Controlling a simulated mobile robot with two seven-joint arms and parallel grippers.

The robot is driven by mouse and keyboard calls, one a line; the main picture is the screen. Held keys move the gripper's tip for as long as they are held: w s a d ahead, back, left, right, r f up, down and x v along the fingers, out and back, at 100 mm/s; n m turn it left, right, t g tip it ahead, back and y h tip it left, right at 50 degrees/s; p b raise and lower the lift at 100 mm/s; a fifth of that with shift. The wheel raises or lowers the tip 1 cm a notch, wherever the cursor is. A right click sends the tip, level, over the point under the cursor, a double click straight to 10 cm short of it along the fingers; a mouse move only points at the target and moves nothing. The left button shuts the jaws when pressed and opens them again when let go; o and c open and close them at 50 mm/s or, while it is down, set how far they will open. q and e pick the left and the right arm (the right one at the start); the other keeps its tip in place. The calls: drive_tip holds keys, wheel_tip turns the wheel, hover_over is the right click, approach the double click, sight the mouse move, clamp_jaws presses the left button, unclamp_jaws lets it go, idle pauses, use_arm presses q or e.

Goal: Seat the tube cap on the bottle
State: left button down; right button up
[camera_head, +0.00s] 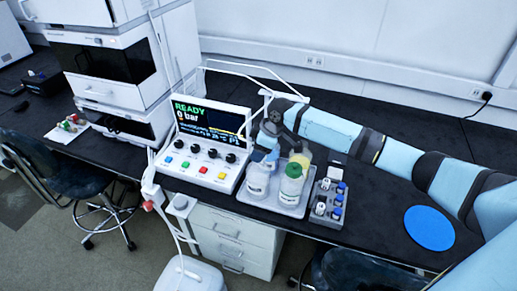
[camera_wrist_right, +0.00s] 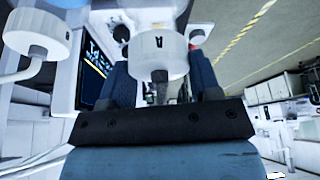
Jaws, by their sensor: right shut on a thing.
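In the right wrist view, a white cap marked "A" (camera_wrist_right: 158,55) sits between the fingers of my right gripper (camera_wrist_right: 160,80), which is shut on it. A dark stub shows at the cap's near side. In the head view, my right gripper (camera_head: 266,158) points down over the left part of a grey tray (camera_head: 270,209). Directly below it is a pale bottle (camera_head: 257,184); the gripper hides its top, so I cannot tell whether cap and bottle touch. Beside it stand a green-capped bottle (camera_head: 291,187) and a yellowish bottle (camera_head: 304,158). My left gripper is out of view.
A control panel with a "READY" screen (camera_head: 205,125) stands just left of the tray. A rack of small vials (camera_head: 328,204) is close on the right. A blue disc (camera_head: 430,228) lies farther right. Another white cap-like part (camera_wrist_right: 36,35) shows in the wrist view.

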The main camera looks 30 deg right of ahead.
drive_tip(key=shift+f, duration=0.15)
idle(0.4)
drive_tip(key=shift+p, duration=0.45)
drive_tip(key=shift+p, duration=0.5)
drive_tip(key=shift+f, duration=0.1)
idle(0.3)
drive_tip(key=shift+f+b, duration=0.3)
drive_tip(key=shift+f, duration=0.6)
